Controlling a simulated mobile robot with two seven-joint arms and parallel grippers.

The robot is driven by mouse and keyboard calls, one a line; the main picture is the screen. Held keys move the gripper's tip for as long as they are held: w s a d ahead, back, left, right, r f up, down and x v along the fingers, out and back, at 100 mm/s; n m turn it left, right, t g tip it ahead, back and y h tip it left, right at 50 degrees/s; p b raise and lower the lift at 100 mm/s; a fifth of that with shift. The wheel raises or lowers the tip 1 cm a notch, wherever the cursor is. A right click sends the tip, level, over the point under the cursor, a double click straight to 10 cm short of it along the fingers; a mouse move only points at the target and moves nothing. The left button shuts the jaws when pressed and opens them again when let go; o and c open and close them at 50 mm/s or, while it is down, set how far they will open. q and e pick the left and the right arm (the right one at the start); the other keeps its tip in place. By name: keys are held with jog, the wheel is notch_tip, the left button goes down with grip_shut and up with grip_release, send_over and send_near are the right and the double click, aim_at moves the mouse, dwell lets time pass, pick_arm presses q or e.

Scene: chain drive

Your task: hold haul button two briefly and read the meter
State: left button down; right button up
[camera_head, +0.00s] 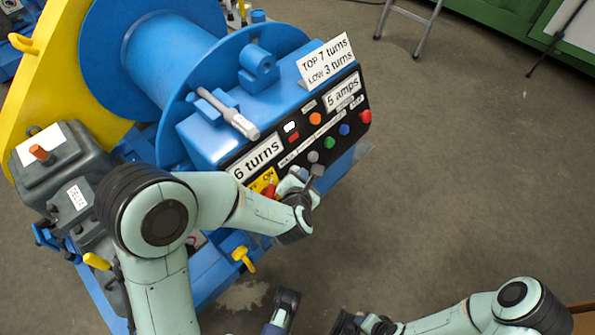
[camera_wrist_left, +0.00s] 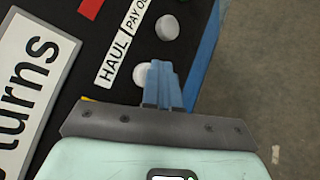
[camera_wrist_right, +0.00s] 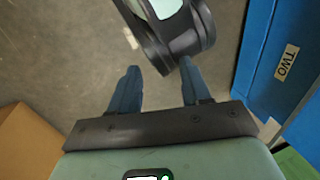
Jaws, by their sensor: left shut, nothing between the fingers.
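The blue machine's black control panel (camera_head: 325,125) carries several coloured buttons and two white readouts. One readout (camera_head: 343,92) shows "5 amps" and the other (camera_head: 257,157) shows "6 turns". My left gripper (camera_head: 314,172) is shut and empty at the panel's lower edge. In the left wrist view its fingertips (camera_wrist_left: 162,72) overlap a pale round button (camera_wrist_left: 139,75) beside the "HAUL" label (camera_wrist_left: 113,58); I cannot tell whether the button is pressed in. A second grey button (camera_wrist_left: 167,27) is beside the "PAY OUT" label. My right gripper (camera_wrist_right: 160,68) is open and empty.
A sign (camera_head: 325,61) reads "TOP 7 turns, LOW 3 turns". A blue drum (camera_head: 165,50) and yellow side plate (camera_head: 55,70) stand at the left. A "TWO" label (camera_wrist_right: 287,62) is on a blue surface in the right wrist view. Bare floor (camera_head: 470,170) lies to the right.

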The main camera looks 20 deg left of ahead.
pick_arm(q)
jog(key=shift+s+d+r, duration=0.25)
jog(key=shift+d+r, duration=0.1)
jog(key=shift+d, duration=0.25)
pick_arm(e)
jog(key=shift+s+a+r, duration=0.1)
jog(key=shift+s+a, duration=0.15)
jog(key=shift+s, duration=0.35)
pick_arm(q)
jog(key=d, duration=0.1)
jog(key=s+d+r+p, duration=0.1)
jog(key=d+r+p, duration=0.1)
jog(key=d, duration=0.1)
jog(key=shift+s+d+r, duration=0.1)
jog(key=shift+s+r, duration=0.05)
jog(key=shift+s, duration=0.25)
pick_arm(e)
notch_tip(320, 180, up, 2)
jog(key=shift+w, duration=0.1)
